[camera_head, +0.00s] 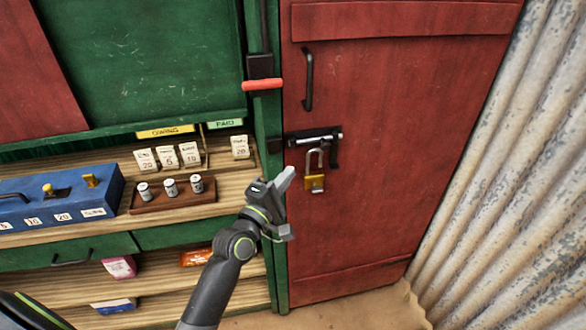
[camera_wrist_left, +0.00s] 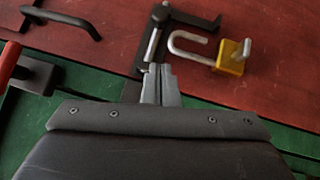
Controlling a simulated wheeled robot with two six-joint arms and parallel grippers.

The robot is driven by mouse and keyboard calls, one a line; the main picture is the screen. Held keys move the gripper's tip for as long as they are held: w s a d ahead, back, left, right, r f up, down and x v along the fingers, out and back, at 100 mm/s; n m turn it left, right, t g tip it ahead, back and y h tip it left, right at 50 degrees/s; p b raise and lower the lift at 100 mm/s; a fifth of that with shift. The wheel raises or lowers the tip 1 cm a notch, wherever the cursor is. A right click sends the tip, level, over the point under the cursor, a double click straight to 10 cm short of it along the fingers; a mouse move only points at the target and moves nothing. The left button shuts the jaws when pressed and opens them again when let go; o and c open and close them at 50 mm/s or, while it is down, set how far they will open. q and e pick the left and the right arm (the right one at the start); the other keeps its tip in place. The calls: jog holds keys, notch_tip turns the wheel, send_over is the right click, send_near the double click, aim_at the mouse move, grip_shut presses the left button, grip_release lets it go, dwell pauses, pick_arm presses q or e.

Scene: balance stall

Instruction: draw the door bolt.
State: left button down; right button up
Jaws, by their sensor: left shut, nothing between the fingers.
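The door bolt (camera_head: 318,138), a silver rod in a black fitting, is on the red door (camera_head: 385,120) at its left edge. It also shows in the left wrist view (camera_wrist_left: 153,44). A brass padlock (camera_head: 314,183) hangs below the bolt, its shackle raised. In the left wrist view the padlock (camera_wrist_left: 230,58) has a key in it and one shackle end looks free of the body. Whether the shackle still passes through the fitting is unclear. My left gripper (camera_head: 286,178) is shut and empty, its tips just below and left of the bolt. My right gripper is out of view.
A black door handle (camera_head: 308,80) is above the bolt. A red-handled lever (camera_head: 261,85) sits on the green post to the left. The counter holds a blue box (camera_head: 62,203), a tray of weights (camera_head: 172,194) and tags. A corrugated wall (camera_head: 510,150) stands at right.

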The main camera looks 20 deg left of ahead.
pick_arm(q)
jog(key=v, duration=0.5)
jog(key=shift+w+a+b, duration=0.1)
jog(key=shift+a+b, duration=0.15)
jog(key=shift+b, duration=0.1)
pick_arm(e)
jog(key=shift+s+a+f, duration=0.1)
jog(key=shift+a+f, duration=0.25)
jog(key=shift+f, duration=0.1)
pick_arm(q)
jog(key=shift+f, duration=0.1)
